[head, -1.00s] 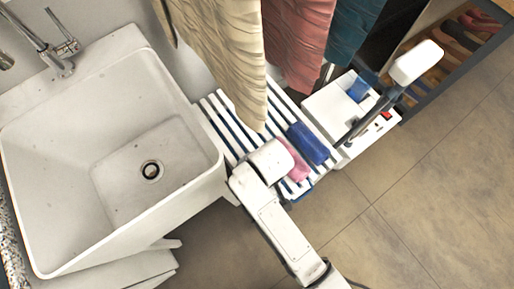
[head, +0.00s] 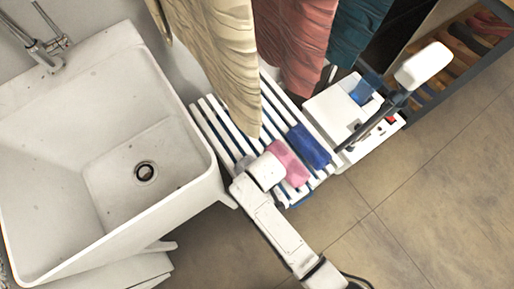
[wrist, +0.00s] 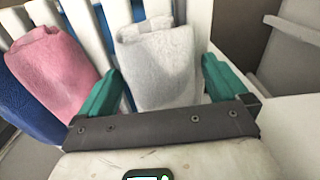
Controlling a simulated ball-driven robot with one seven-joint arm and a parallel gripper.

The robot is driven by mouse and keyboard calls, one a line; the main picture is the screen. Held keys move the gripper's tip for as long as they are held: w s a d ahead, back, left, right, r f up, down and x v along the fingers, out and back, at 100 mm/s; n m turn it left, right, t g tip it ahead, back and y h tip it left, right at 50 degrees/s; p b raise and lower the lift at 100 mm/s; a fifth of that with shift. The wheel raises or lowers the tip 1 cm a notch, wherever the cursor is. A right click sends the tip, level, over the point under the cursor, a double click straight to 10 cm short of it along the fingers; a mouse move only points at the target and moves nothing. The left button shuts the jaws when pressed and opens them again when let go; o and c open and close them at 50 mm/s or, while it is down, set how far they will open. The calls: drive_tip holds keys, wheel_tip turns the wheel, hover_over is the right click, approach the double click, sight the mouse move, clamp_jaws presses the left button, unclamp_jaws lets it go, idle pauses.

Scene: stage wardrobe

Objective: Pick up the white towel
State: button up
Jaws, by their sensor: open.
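The white towel (wrist: 157,68) is a folded, upright-looking roll on the white slatted rack, seen in the wrist view between the two green fingers of my gripper (wrist: 160,72). My gripper is open, with one finger on each side of the towel. I cannot tell whether either finger touches it.
The slatted rack (head: 205,113) stands between a white sink (head: 60,225) and a white box-like machine (head: 318,103) with a raised arm. Beige, red and teal cloths (head: 222,60) hang over its back. Floor at the lower right is open.

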drive_tip(key=c, duration=0.9)
